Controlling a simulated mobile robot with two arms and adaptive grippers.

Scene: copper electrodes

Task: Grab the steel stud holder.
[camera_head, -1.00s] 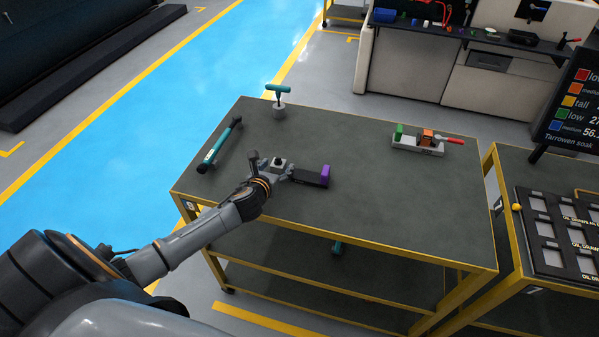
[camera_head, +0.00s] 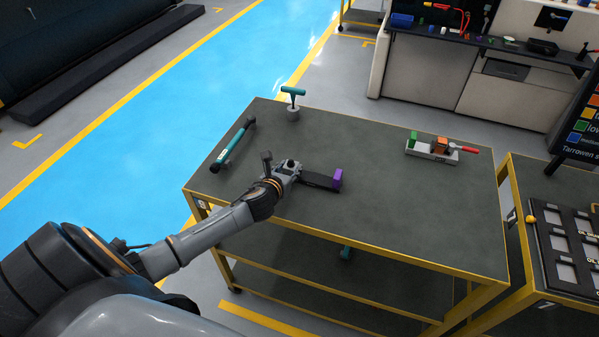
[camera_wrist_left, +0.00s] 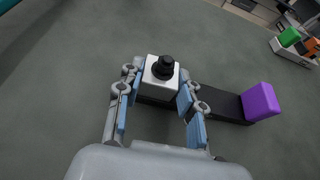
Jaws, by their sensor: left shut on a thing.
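A pale block with a black knob on top (camera_wrist_left: 163,72), apparently the steel stud holder, stands on the cart top and also shows in the head view (camera_head: 290,164). My left gripper (camera_wrist_left: 161,98) is shut on it, with blue-padded fingers on either side of it. The gripper also shows in the head view (camera_head: 288,170). A flat black bar (camera_wrist_left: 225,104) runs right from the block to an upright purple block (camera_wrist_left: 261,101). Whether bar and pale block are one piece is partly hidden by the fingers. My right gripper is not in view.
A teal rod tool (camera_head: 233,145) lies left of the gripper. A teal T-handle (camera_head: 293,91) stands in a grey cylinder (camera_head: 293,114) behind. A grey fixture (camera_head: 432,152) with green and orange blocks sits right. The cart top (camera_head: 400,210) between is clear.

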